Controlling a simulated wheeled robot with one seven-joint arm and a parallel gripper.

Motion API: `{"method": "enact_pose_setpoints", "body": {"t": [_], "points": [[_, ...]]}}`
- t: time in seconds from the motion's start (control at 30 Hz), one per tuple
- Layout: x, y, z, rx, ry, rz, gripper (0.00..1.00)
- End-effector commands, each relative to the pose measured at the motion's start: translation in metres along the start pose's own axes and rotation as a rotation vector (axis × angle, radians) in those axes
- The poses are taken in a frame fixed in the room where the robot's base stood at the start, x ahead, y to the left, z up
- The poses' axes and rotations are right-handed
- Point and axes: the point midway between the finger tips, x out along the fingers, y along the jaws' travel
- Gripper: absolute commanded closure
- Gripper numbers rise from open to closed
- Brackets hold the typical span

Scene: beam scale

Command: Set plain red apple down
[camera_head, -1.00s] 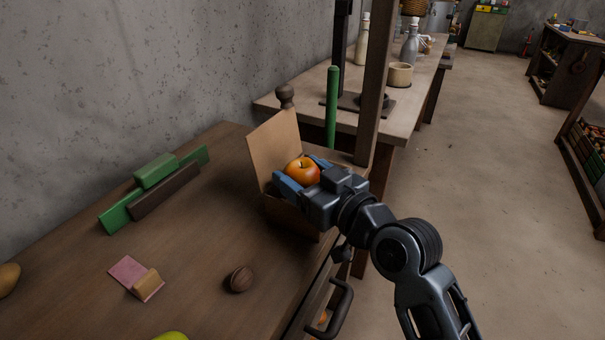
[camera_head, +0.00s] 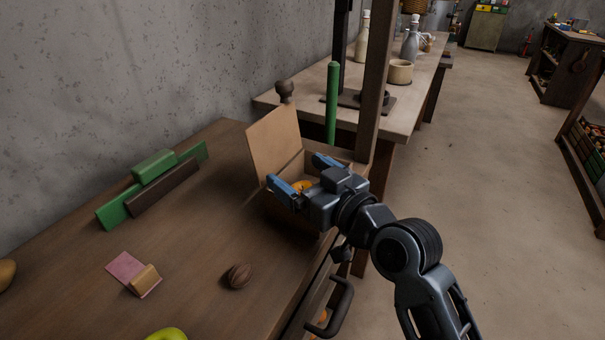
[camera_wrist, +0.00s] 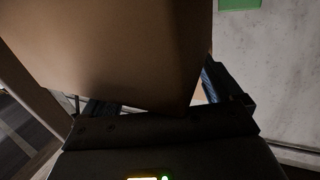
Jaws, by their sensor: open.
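The red apple (camera_head: 303,186) shows as a small orange-red patch low in the open cardboard box (camera_head: 274,146), mostly hidden by my gripper. The box stands on the wooden workbench with its lid flap raised at the back left. My gripper (camera_head: 303,172) is open, its blue fingers spread apart over the box, with the apple lower between them. Whether the apple touches the box floor cannot be seen. In the wrist view, a brown cardboard surface (camera_wrist: 115,50) fills much of the picture, and the apple is not visible.
A walnut (camera_head: 238,275), a pink block with a tan piece (camera_head: 134,274), and green and dark bars (camera_head: 160,185) lie on the workbench. A wooden post (camera_head: 374,85) and green rod (camera_head: 332,105) stand behind the box.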

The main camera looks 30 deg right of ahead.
Motion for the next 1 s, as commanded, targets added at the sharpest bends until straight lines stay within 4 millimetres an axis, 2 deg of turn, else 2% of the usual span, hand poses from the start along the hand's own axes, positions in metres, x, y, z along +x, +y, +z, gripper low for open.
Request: {"method": "enact_pose_setpoints", "body": {"t": [0.23, 0.4, 0.47, 0.8, 1.0], "points": [[0.0, 0.0, -0.003, 0.0, -0.001, 0.0, 0.08], [-0.001, 0.0, -0.019, 0.0, 0.0, 0.0, 0.08], [-0.016, 0.0, -0.009, 0.001, -0.002, 0.002, 0.08], [-0.088, 0.0, -0.01, 0.0, -0.002, 0.001, 0.08], [-0.113, 0.0, -0.011, 0.0, -0.001, 0.0, 0.08]]}}
